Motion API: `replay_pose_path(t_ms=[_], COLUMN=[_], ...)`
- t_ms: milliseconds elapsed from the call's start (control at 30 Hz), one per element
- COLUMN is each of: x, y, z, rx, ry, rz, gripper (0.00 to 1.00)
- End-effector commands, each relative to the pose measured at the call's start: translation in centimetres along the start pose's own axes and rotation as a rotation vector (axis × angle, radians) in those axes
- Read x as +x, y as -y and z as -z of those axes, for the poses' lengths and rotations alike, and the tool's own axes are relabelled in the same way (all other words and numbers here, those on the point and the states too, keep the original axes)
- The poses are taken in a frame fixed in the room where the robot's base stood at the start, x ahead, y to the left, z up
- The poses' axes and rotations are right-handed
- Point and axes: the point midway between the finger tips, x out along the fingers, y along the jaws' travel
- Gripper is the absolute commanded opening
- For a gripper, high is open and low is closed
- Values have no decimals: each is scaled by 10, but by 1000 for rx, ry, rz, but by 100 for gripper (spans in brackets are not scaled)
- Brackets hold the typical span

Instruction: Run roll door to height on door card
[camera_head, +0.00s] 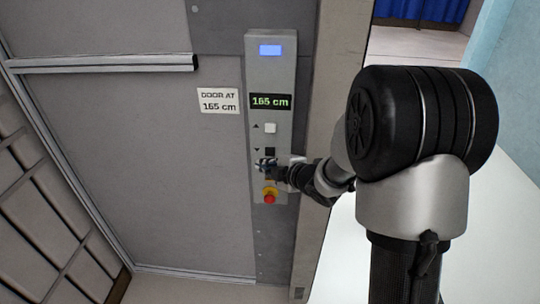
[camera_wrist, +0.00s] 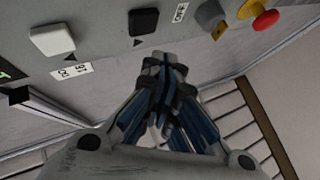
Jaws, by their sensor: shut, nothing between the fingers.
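The grey control panel (camera_head: 283,70) is upright on the door post. Its green display (camera_head: 270,101) appears to read 165 cm. The door card (camera_head: 219,101) beside it reads "DOOR AT 165 cm". A white button with an up arrow (camera_head: 270,128) sits above a black button with a down arrow (camera_head: 270,152); both show in the wrist view, white (camera_wrist: 52,40) and black (camera_wrist: 143,20). My gripper (camera_head: 265,164) is shut and empty, just below the black button; its tips (camera_wrist: 162,62) look clear of both buttons. The roll door's bar (camera_head: 105,64) runs across the left.
A red button on a yellow base (camera_head: 269,196) is low on the panel, close below my gripper. A grey knob (camera_wrist: 208,14) lies between the black and red buttons. A lit blue patch (camera_head: 270,50) is at the panel's top. A blue curtain (camera_head: 420,10) hangs behind.

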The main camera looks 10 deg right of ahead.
Motion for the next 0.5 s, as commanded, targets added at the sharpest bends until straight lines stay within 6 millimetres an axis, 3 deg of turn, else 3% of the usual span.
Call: replay_pose_path(t_ms=[267, 500], x=[-18, -21], y=[14, 16], z=[13, 16], rx=[0, 0], ry=[0, 0], rz=[-1, -1], gripper=[0, 0])
